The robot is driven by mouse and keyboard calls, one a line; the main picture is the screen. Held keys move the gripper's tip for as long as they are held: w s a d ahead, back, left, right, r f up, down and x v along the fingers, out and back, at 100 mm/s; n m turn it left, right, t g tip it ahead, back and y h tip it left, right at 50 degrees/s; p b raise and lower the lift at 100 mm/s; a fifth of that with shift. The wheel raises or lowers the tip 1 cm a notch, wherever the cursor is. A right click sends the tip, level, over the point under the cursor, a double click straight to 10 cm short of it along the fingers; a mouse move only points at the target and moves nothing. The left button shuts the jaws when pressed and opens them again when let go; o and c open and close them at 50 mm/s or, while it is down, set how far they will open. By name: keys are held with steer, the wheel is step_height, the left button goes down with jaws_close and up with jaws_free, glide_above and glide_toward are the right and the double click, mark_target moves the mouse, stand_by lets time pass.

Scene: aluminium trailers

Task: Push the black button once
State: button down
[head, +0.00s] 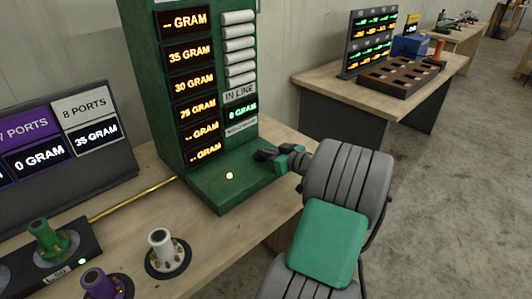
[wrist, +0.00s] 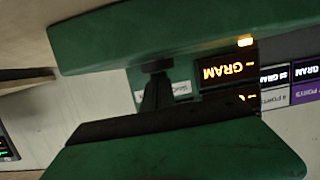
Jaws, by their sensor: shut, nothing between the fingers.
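My gripper (head: 272,156) reaches in from the right over the green base of the tall green display unit (head: 222,185). Its fingers are shut with nothing between them. In the wrist view, turned upside down, the dark fingers (wrist: 156,92) point at a short black piece, which looks like the black button (wrist: 157,66), against the green base. The fingertips overlap it there, and I cannot tell whether they touch it. In the head view the fingers and the button merge into one dark patch, so the button is mostly hidden.
The unit's display panel (head: 190,85) shows gram readings. On the same table stand white (head: 162,245), green (head: 45,238) and purple (head: 98,283) knobbed pieces, and a dark display board (head: 65,140). A yellow rod (head: 133,200) runs to the unit. A second table is behind.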

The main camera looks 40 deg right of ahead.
step_height(320, 180, up, 5)
steer(key=shift+f+p, duration=0.1)
steer(key=shift+p, duration=0.85)
steer(key=b+v, duration=0.1)
steer(key=v, duration=0.8)
steer(key=shift+s+f, duration=0.25)
steer(key=shift+s, duration=0.2)
stand_by(1.0)
